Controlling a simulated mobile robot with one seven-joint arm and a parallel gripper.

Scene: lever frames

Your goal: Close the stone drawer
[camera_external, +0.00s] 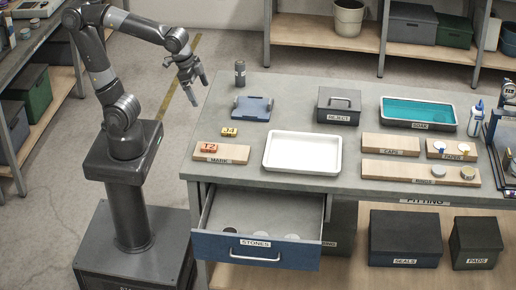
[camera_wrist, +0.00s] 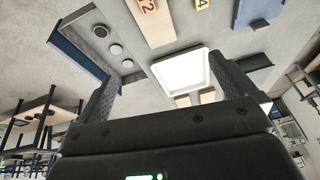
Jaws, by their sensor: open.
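The stone drawer (camera_external: 257,250) has a blue front labelled STONES and a light bar handle (camera_external: 254,256). It is pulled well out from under the left part of the workbench. Several round grey and white stones (camera_external: 291,237) lie on its floor. In the wrist view the drawer's blue front (camera_wrist: 78,47) and its stones (camera_wrist: 115,49) show at the upper left. My gripper (camera_external: 193,92) is open and empty. It hangs in the air left of the bench's far left corner, well apart from the drawer.
On the bench (camera_external: 228,119) stand a white tray (camera_external: 303,152), a MARK board (camera_external: 221,153) with tags, a blue stand (camera_external: 252,108), a dark cylinder (camera_external: 240,73), a REJECT box (camera_external: 339,106) and a teal SOAK tray (camera_external: 418,113). Floor in front of the drawer's left side is bare.

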